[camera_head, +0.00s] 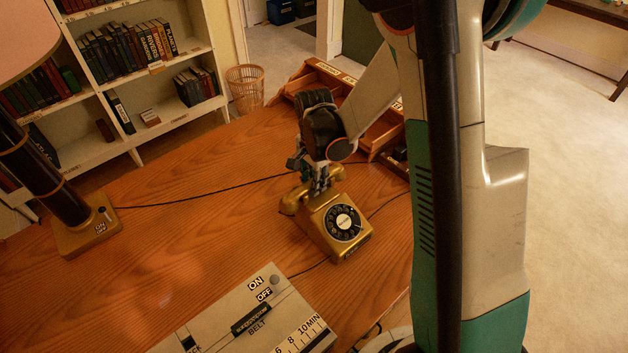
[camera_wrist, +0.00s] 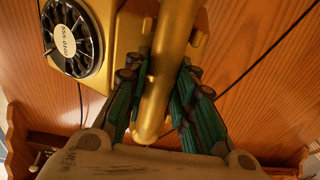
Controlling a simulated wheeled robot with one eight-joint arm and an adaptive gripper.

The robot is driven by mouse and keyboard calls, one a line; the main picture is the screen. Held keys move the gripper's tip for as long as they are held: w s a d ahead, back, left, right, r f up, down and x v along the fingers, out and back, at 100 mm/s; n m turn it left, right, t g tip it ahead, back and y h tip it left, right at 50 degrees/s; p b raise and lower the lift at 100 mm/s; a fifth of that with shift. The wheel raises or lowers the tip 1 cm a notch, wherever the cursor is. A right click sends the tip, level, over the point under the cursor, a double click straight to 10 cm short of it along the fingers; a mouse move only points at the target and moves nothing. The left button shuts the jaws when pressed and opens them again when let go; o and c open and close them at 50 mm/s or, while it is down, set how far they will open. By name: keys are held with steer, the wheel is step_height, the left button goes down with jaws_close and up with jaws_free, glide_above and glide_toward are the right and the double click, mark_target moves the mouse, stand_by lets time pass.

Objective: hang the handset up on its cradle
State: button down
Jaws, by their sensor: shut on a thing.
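The gold telephone (camera_head: 333,232), with a black rotary dial (camera_head: 344,222), stands on the wooden desk. My gripper (camera_head: 320,186) points down over its back part. In the wrist view my gripper (camera_wrist: 158,95) is shut on the gold handset (camera_wrist: 165,72), with fingers on both sides of its bar. The handset (camera_head: 289,205) lies across the back top of the telephone in the head view, partly hidden by my fingers. The telephone body (camera_wrist: 123,48) and dial (camera_wrist: 72,38) show to its left in the wrist view. I cannot tell whether the handset touches the cradle.
A lamp (camera_head: 82,232) stands at the left of the desk (camera_head: 190,240). A panel marked ON, OFF and BELT (camera_head: 245,315) lies at the front. A wooden organiser (camera_head: 335,90) stands behind the telephone. Dark cords cross the desk. The desk's left middle is mostly clear.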

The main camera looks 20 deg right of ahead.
steer(key=c, duration=1.2)
jaws_free()
steer(key=shift+c, duration=0.2)
steer(key=shift+r, duration=0.1)
step_height(320, 180, up, 12)
